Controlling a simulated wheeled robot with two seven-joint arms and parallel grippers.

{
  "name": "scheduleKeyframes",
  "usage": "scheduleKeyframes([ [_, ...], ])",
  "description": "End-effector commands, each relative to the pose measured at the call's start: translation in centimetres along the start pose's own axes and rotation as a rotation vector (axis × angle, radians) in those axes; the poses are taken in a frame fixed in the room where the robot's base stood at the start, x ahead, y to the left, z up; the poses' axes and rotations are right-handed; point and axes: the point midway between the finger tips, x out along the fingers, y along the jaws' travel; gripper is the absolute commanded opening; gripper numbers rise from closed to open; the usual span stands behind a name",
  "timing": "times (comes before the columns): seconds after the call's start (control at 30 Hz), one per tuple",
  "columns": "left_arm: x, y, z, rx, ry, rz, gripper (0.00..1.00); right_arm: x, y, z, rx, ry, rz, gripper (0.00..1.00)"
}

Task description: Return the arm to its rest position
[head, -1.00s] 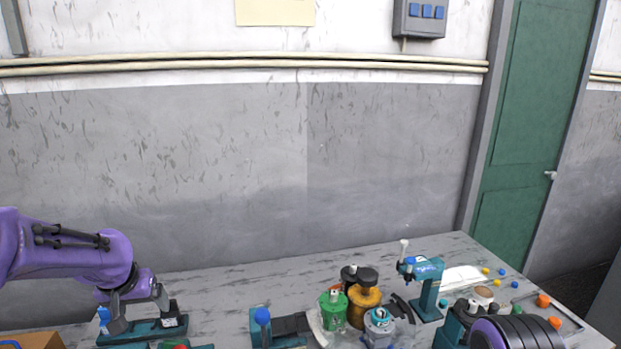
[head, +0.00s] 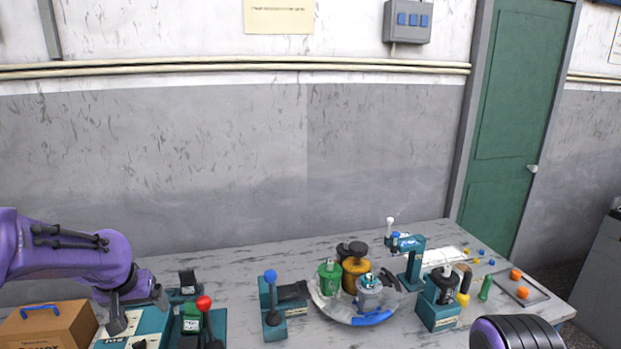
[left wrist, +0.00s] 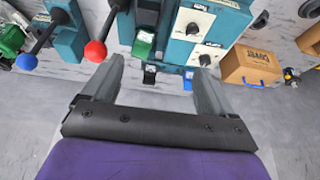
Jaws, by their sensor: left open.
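My left arm comes in from the left in the head view. Its gripper (head: 134,310) is over the left part of the workbench, by the teal control box (head: 150,322). In the left wrist view the left gripper (left wrist: 155,82) has its two grey fingers apart with nothing held between them. The teal box with dials (left wrist: 205,28) and a green switch (left wrist: 143,42) lie beyond the fingertips. A red-knobbed lever (left wrist: 96,50) is beside the left finger. Part of my right arm shows at the bottom right of the head view; its gripper is out of view.
A cardboard box (head: 50,328) stands at the far left. A blue-knobbed lever unit (head: 272,305) and a round tray (head: 330,308) with green, gold and grey parts are mid-bench. A teal press (head: 412,262) stands to the right.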

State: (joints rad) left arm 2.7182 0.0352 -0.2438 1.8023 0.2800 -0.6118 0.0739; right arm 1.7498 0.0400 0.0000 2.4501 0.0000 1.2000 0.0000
Motion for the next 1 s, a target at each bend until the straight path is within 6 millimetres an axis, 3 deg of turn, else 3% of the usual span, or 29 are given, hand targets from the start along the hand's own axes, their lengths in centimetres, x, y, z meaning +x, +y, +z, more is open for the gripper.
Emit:
scheduleKeyframes([
  [0.47, 0.4, 0.0, -3.5, -0.131, 0.272, 0.008, 0.86, 0.0, 0.0, 0.0, 0.0, 0.001, 0.0, 0.43],
  [0.57, 1.5, 0.3, -3.3, -0.17, 0.344, 0.012, 0.86, 0.2, 0.0, 0.1, 0.0, 0.001, 0.0, 0.43],
  [0.67, 3.8, 0.5, -2.0, -0.214, 0.403, 0.009, 0.86, 0.8, -0.1, 0.3, 0.0, 0.0, 0.0, 0.43],
  [0.77, 7.8, 0.7, 1.2, -0.26, 0.449, 0.0, 0.86, 1.7, -0.2, 0.7, 0.0, 0.0, 0.0, 0.43],
  [0.87, 13.4, 0.7, 7.5, -0.309, 0.467, -0.023, 0.86, 3.1, -0.3, 1.3, 0.0, 0.0, 0.0, 0.43],
  [1.0, 19.8, 0.2, 18.6, -0.356, 0.43, -0.069, 0.86, 5.2, -0.5, 2.1, 0.0, 0.0, 0.0, 0.43],
])
